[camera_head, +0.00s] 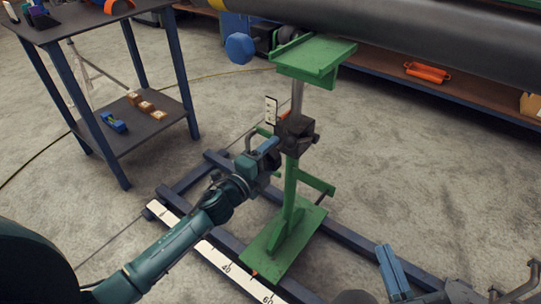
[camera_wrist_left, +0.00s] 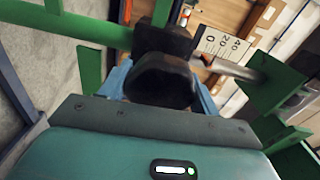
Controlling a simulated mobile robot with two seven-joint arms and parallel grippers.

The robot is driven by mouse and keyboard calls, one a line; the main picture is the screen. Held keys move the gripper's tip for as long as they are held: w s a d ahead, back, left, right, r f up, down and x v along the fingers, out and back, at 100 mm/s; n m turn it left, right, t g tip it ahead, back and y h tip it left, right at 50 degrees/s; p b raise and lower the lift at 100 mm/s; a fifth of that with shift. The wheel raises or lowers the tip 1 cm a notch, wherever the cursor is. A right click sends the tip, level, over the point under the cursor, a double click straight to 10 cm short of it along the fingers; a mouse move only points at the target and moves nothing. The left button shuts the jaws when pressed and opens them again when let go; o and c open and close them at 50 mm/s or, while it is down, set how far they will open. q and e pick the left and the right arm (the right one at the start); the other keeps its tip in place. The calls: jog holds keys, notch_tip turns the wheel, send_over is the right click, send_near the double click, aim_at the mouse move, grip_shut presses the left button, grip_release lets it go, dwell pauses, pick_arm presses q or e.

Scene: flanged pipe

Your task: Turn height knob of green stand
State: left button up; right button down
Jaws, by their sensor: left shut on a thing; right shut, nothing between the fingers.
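The green stand (camera_head: 291,184) stands upright on its base plate, with a black clamp block (camera_head: 297,131) at mid-height and a green cradle (camera_head: 315,57) on top. My left gripper (camera_head: 268,152) reaches the stand from the left at block height. In the left wrist view, its blue fingers lie on both sides of the black height knob (camera_wrist_left: 160,82), and it is shut on it. The knob is mostly hidden by the gripper in the head view. My right gripper (camera_head: 393,271) is at the lower right, shut and empty, away from the stand.
A dark pipe (camera_head: 440,42) runs above and behind the stand. A blue floor rail (camera_head: 228,165) and a white scale strip (camera_head: 222,262) lie around the stand's foot. A table (camera_head: 150,125) stands at the left.

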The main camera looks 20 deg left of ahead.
pick_arm(q)
jog(key=o, duration=1)
pick_arm(e)
jog(key=shift+f, duration=0.1)
pick_arm(q)
jog(key=shift+s, duration=0.15)
jog(key=p+v, duration=0.1)
jog(key=v, duration=1.2)
jog(key=shift+p, duration=0.35)
pick_arm(e)
jog(key=shift+w+d+m+g+h, duration=0.2)
jog(key=shift+d+m+g+h, duration=0.25)
jog(key=shift+h, duration=0.25)
